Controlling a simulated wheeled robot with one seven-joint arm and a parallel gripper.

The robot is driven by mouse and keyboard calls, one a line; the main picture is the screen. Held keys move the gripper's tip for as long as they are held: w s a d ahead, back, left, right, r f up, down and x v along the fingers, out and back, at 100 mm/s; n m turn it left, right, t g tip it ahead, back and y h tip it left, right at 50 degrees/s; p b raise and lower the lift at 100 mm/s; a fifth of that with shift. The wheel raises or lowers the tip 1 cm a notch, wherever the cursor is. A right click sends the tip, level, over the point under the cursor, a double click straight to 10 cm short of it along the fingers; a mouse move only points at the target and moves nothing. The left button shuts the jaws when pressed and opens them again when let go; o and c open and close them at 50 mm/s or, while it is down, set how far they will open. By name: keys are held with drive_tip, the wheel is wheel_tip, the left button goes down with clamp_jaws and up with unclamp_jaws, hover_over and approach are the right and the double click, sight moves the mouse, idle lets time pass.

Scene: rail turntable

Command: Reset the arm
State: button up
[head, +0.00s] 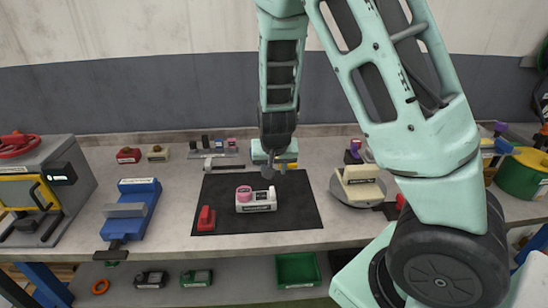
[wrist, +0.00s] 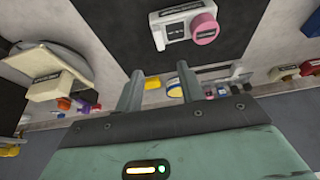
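My gripper (head: 275,172) hangs at the end of my mint-green arm, above the back part of the black mat (head: 300,212). In the wrist view its two fingers (wrist: 159,88) stand apart with nothing held between them. A white device with a pink knob (head: 256,200) sits on the mat, just in front of and below the gripper; it also shows in the wrist view (wrist: 178,28). A small red object (head: 206,219) stands to its left on the mat.
A round grey turntable (head: 346,191) bearing a cream block (head: 361,183) stands right of the mat. A blue vise (head: 131,208) and a grey machine (head: 48,197) are at left. A green pot (head: 522,176) is at right. Small items line the back. A green bin (head: 297,270) sits below.

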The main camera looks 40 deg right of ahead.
drive_tip(key=p+v, duration=0.1)
drive_tip(key=v, duration=0.4)
drive_tip(key=s+a+n+g+y+b, duration=0.1)
drive_tip(key=s+a+n+y+b, duration=0.15)
drive_tip(key=s+a, duration=0.45)
drive_tip(key=s+a+n+g+y+b, duration=0.15)
drive_tip(key=a+n, duration=0.25)
drive_tip(key=a, duration=0.7)
drive_tip(key=s+a+r+n+b, duration=0.1)
drive_tip(key=s+a+n, duration=0.2)
drive_tip(key=s, duration=0.4)
drive_tip(key=s+a+r+n+g, duration=0.1)
drive_tip(key=s+a+n, duration=0.2)
drive_tip(key=s+n, duration=0.2)
drive_tip(key=s, duration=0.3)
drive_tip(key=shift+a+h+b, duration=0.3)
drive_tip(key=shift+h+b, duration=0.1)
